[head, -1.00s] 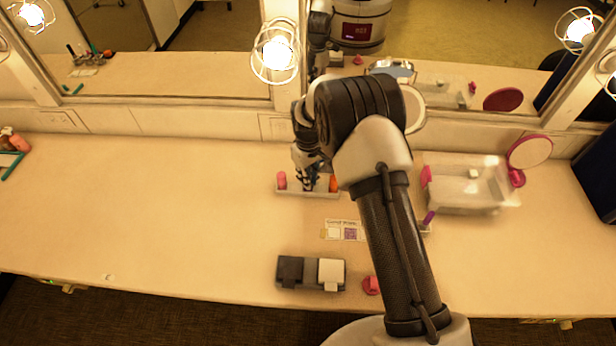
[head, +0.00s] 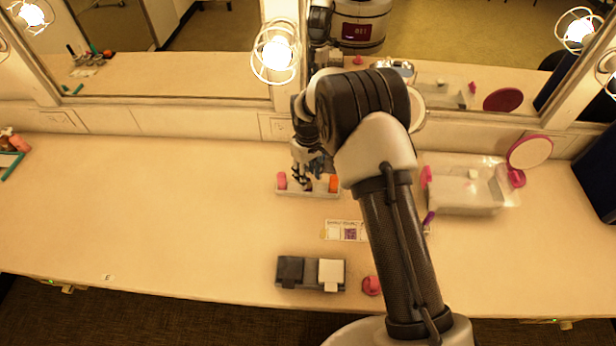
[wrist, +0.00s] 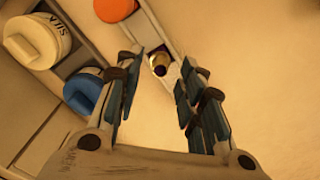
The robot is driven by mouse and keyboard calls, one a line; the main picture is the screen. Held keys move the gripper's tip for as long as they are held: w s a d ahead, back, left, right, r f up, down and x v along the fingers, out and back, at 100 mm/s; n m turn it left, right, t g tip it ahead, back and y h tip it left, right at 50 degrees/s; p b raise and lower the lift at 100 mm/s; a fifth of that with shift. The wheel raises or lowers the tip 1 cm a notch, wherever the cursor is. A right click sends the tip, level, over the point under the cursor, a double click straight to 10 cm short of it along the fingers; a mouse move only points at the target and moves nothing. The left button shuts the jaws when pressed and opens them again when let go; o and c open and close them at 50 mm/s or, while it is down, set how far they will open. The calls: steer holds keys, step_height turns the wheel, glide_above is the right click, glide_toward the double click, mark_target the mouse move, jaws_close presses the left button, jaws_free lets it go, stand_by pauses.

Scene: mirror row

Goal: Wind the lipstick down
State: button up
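A small gold and dark round thing (wrist: 159,66), which may be the lipstick seen end-on, stands in a narrow slot of the pale tray in the wrist view. My gripper (wrist: 160,63) is open, with one finger on each side of it and a gap to both. In the head view my gripper (head: 304,180) points down over the small tray (head: 318,194) near the mirror. My gripper and arm hide part of that tray there, and I cannot make out the lipstick or how far it is wound.
A clear bin (head: 465,195) and pink mirror (head: 530,152) stand right. The counter left is mostly clear.

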step_height(320, 180, up, 10)
stand_by(0.3)
steer(key=shift+r, duration=0.1)
steer(key=s+d+r+m+t, duration=0.1)
steer(key=s+d+r, duration=0.25)
steer(key=r, duration=0.35)
steer(key=s+d+r+m, duration=0.2)
steer(key=s+d+r, duration=0.1)
steer(key=s+r, duration=0.25)
steer(key=s+d+r+m+t, duration=0.1)
steer(key=s+d+r, duration=0.3)
steer(key=r, duration=0.3)
steer(key=s+d+r+m+t, duration=0.1)
steer(key=s+d+m, duration=0.1)
steer(key=s, duration=0.8)
steer(key=s+d+m+t, duration=0.1)
steer(key=s+d, duration=0.3)
steer(key=s, duration=0.7)
steer(key=shift+s+r+m+t, duration=0.25)
steer(key=shift+r+m+t, duration=0.1)
steer(key=shift+m, duration=0.35)
